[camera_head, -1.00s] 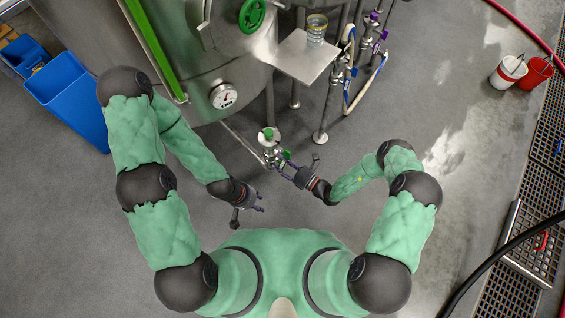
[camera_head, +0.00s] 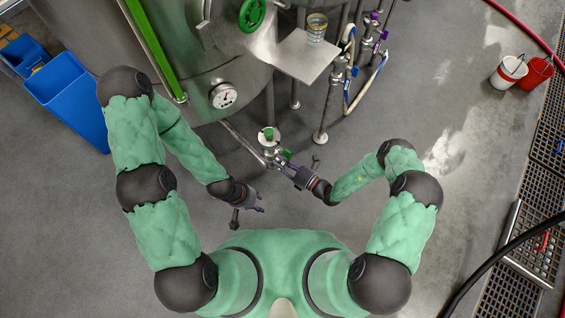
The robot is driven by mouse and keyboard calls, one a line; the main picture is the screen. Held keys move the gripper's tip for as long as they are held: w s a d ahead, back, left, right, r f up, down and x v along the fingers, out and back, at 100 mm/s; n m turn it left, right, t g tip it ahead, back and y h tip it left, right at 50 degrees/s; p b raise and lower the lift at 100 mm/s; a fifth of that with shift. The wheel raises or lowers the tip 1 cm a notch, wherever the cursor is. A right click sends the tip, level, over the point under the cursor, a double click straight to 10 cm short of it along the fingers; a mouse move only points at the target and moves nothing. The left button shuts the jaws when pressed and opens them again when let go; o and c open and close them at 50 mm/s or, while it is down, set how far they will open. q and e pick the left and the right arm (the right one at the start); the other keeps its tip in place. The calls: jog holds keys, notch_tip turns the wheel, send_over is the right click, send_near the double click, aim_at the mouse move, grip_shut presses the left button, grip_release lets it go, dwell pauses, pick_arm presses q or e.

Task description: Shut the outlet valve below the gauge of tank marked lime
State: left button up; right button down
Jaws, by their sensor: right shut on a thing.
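The steel tank (camera_head: 235,60) with the green stripe has a round dial gauge (camera_head: 223,96) on its lower front. An outlet pipe runs from below the gauge to a small valve (camera_head: 272,155) with a green handle (camera_head: 287,154). My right gripper (camera_head: 286,163) is at the valve from the lower right, with its fingers shut on the green handle. The fingers partly hide the handle, so its exact angle is hard to read. My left gripper (camera_head: 261,199) is lower, apart from the valve, with its fingers apart and empty.
A green handwheel (camera_head: 252,14) is higher on the tank. A steel shelf (camera_head: 303,56) holds a small can (camera_head: 316,28). Hoses and purple-handled valves stand right of it. Blue bins (camera_head: 70,98) are left; buckets (camera_head: 508,71) are at the far right. Floor around the valve is open.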

jog(key=m, duration=0.4)
jog(key=shift+b, duration=0.35)
jog(key=shift+w+d+r+m, duration=0.1)
jog(key=shift+m, duration=1.4)
jog(key=c, duration=1.1)
grip_release()
jog(key=v, duration=1.2)
